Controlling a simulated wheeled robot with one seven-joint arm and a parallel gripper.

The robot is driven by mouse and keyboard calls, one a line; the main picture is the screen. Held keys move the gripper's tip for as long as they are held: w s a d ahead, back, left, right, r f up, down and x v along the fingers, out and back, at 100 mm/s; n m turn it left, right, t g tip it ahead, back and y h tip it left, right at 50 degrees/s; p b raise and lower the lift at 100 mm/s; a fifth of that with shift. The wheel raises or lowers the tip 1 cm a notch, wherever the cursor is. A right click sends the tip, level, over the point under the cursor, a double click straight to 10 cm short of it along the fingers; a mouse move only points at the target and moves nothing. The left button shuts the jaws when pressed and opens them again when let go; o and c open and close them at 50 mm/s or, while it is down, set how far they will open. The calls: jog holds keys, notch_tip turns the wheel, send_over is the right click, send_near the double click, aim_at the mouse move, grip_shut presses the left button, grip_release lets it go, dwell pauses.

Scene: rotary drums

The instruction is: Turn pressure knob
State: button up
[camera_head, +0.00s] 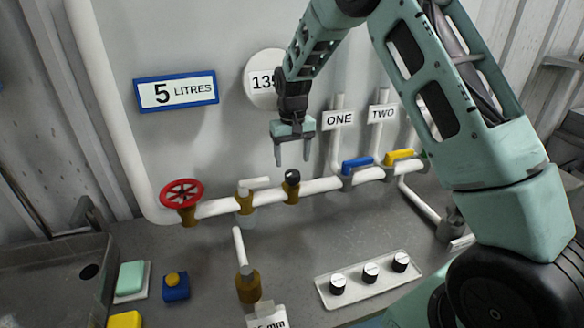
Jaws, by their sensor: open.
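No label in view names a pressure knob, so I cannot tell for sure which one it is. A black-topped knob (292,177) stands on a brass fitting on the white pipe. Three black knobs with pale tops stand in a row on a white plate (328,293) on the table: the left knob (338,285), the middle knob (370,272) and the right knob (400,262). My gripper (292,160) points down, open and empty, with its fingers apart. In the picture its fingertips are just above the black-topped knob; I see no contact.
The white pipe (222,206) carries a red wheel (181,193), a white-handled valve (246,189), a blue lever (357,164) and a yellow lever (399,155). A brass fitting (248,285) stands in front. A sink (60,270) and a blue button box (175,287) are at left.

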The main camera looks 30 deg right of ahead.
aim_at(293, 173)
notch_tip(293, 173, down, 6)
jog(key=shift+r+p, duration=0.15)
jog(key=shift+p, duration=0.55)
jog(key=c, duration=1)
